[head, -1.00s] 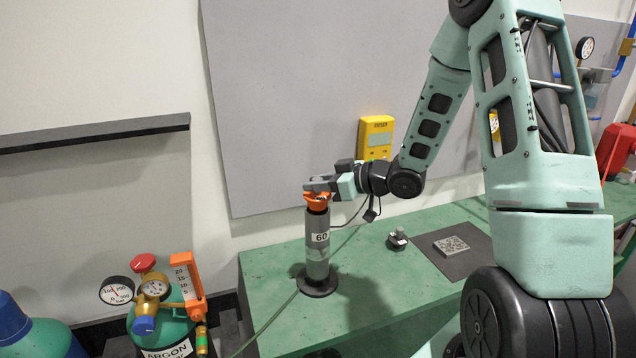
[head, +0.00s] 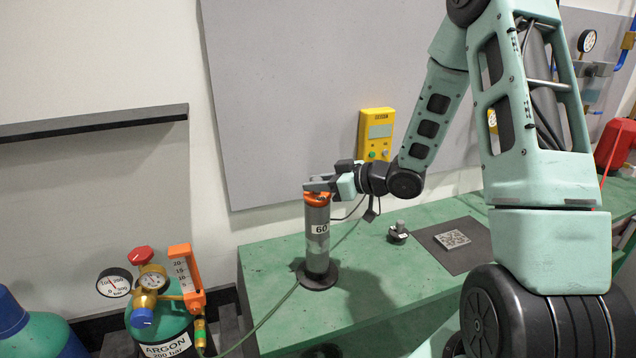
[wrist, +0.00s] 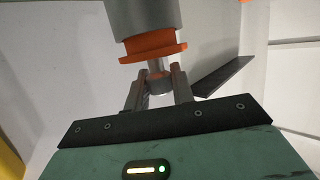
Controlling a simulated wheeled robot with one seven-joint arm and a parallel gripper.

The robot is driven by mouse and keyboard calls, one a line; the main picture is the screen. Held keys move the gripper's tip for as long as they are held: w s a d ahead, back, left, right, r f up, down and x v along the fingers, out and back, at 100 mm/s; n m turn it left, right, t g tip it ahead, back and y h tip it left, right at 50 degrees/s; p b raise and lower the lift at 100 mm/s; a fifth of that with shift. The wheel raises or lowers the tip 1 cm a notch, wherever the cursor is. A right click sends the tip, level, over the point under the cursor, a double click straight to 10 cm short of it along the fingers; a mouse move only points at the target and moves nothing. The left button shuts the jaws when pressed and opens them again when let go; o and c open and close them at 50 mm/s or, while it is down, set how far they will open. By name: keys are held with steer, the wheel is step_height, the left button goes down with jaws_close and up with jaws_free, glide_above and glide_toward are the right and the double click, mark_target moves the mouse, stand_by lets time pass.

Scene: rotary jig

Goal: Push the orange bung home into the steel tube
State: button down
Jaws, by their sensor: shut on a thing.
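The steel tube (head: 317,250) stands upright on a dark round foot on the green bench, with a label reading 60. The orange bung (head: 318,198) sits in its top mouth, partly hidden by my gripper (head: 320,186) in the head view. In the wrist view the tube's end (wrist: 142,16) is at the top. A band of orange still shows between that end and the flange of the bung (wrist: 155,51). My gripper (wrist: 158,82) is shut on the bung's metal stem, on the side away from the tube.
A yellow meter (head: 376,132) is behind the bench, just right of my wrist. A small dark knobbed piece (head: 398,233) and a speckled block on a dark mat (head: 470,255) lie to the right. An argon cylinder (head: 165,335) with gauges stands at lower left.

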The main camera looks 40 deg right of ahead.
steer(key=shift+f+b, duration=0.5)
steer(key=shift+f, duration=0.2)
steer(key=c, duration=1.1)
jaws_free()
steer(key=b+v, duration=0.2)
steer(key=v, duration=1.5)
steer(key=shift+s+b, duration=0.2)
steer(key=shift+b, duration=0.1)
steer(key=shift+d, duration=0.1)
